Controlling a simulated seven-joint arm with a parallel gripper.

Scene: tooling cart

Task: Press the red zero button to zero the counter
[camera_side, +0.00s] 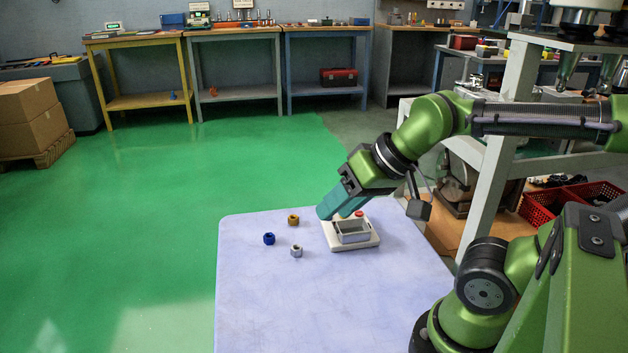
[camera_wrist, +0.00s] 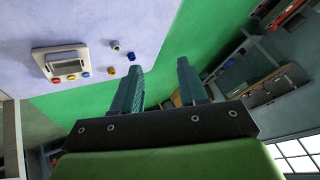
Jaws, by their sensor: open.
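The counter (camera_side: 371,242) is a pale box with a grey display window, lying on the lavender tabletop. Its red button (camera_side: 359,213) shows at the back edge in the side view. In the wrist view the counter (camera_wrist: 41,57) is at upper left, with the red button (camera_wrist: 84,75) on its lower edge and a yellow one beside it. My gripper (camera_side: 335,213) has teal fingers and tilts down by the counter's back left, overlapping it in the side view. In the wrist view my gripper (camera_wrist: 160,67) is open and empty, its fingers apart, right of the counter.
A brass nut (camera_side: 293,220), a blue nut (camera_side: 269,239) and a silver nut (camera_side: 296,251) lie left of the counter. The tabletop (camera_side: 290,310) is clear toward the front. Workbenches stand far behind, across the green floor.

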